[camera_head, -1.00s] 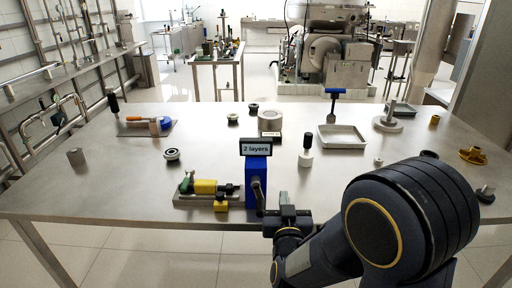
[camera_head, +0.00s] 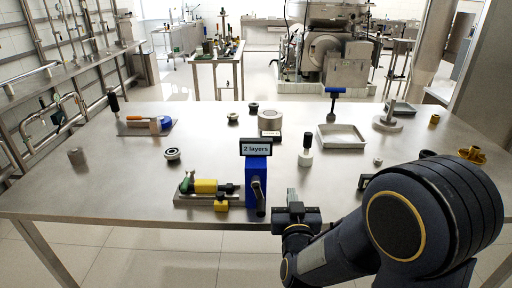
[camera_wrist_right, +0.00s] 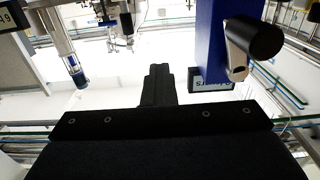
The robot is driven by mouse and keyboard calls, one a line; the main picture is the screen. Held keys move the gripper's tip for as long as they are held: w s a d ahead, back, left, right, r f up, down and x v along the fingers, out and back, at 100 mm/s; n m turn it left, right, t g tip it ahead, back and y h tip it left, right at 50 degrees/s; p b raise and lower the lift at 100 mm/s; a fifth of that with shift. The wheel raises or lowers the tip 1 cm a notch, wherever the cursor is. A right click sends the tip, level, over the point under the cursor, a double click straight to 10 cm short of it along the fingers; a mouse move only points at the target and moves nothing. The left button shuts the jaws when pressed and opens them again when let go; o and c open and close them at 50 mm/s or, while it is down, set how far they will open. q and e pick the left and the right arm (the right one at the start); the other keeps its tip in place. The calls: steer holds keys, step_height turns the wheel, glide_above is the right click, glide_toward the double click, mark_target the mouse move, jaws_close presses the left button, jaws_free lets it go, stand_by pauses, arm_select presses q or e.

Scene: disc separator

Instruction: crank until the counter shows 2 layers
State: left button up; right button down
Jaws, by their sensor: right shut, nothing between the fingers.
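The counter (camera_head: 257,149) on top of the blue crank unit (camera_head: 254,170) reads "2 layers" in the head view. The crank handle (camera_head: 260,196) hangs down on the unit's right side. In the right wrist view the crank's black knob (camera_wrist_right: 254,40) and metal arm show at the upper right, clear of the fingers. My right gripper (camera_head: 293,197) is shut and empty, a little to the right of the crank and apart from it. In the right wrist view its closed fingers (camera_wrist_right: 158,85) point up the middle. My left gripper is not in view.
Left of the unit lies a fixture with a yellow block (camera_head: 205,187) and green parts. A black-and-white bottle-like tool (camera_head: 306,152), a shallow tray (camera_head: 341,137) and a grey cylinder (camera_head: 270,121) stand behind. The table's front left is clear.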

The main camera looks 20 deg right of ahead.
steer(key=shift+d+r, duration=0.1)
steer(key=shift+d, duration=0.05)
steer(key=shift+s+d+r+p, duration=0.15)
steer(key=shift+d+r, duration=0.05)
steer(key=shift+d, duration=0.25)
steer(key=shift+s+d+r+p, duration=0.15)
steer(key=shift+d+r, duration=0.05)
steer(key=shift+d, duration=0.2)
steer(key=shift+s+d+r+p, duration=0.15)
steer(key=shift+d+r+p, duration=0.1)
steer(key=shift+d, duration=0.25)
steer(key=shift+s+d+r+p, duration=0.1)
steer(key=shift+d+r, duration=0.15)
steer(key=shift+d, duration=0.25)
steer(key=shift+c, duration=1.8)
jaws_free()
